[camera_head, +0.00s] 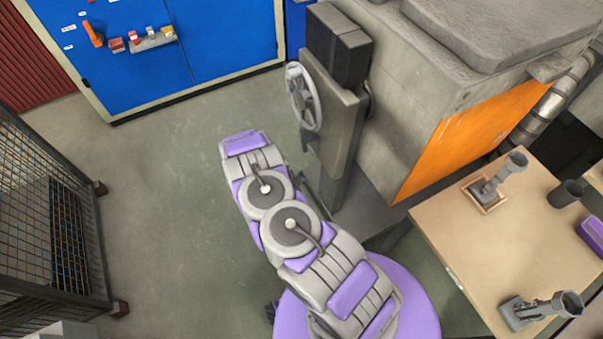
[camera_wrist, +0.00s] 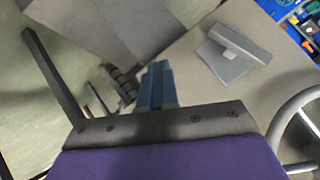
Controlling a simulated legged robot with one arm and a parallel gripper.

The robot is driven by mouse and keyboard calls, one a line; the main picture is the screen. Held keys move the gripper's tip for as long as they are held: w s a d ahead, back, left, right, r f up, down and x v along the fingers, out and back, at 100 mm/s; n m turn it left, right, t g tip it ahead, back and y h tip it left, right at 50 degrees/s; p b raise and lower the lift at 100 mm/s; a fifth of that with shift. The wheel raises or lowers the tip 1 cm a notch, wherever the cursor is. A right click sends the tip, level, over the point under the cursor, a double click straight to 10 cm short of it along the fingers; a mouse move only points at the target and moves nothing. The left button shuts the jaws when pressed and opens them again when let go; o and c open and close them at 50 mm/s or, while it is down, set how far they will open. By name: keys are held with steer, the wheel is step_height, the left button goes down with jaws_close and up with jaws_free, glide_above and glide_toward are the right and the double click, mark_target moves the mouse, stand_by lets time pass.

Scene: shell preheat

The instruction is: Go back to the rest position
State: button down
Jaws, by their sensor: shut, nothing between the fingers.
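My gripper (camera_wrist: 158,75) shows in the wrist view, with its blue-grey fingers together and nothing between them. In the head view my purple and grey arm is folded in the middle, and I cannot make out the fingers there. A grey handwheel (camera_wrist: 279,127) is at the right edge of the wrist view, apart from the fingers. The same kind of handwheel (camera_head: 303,97) stands on a grey post beside the furnace (camera_head: 413,115) in the head view, to the right of my arm's upper end.
A wooden table (camera_head: 462,228) at the right bears grey fixtures (camera_head: 541,309), a dark cup (camera_head: 566,194) and a purple block (camera_head: 592,235). A wire-mesh cage (camera_head: 48,215) stands at the left. A blue panel (camera_head: 225,35) is at the back. The floor between cage and arm is clear.

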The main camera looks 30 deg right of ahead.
steer(key=shift+a, duration=0.3)
steer(key=shift+d, duration=0.3)
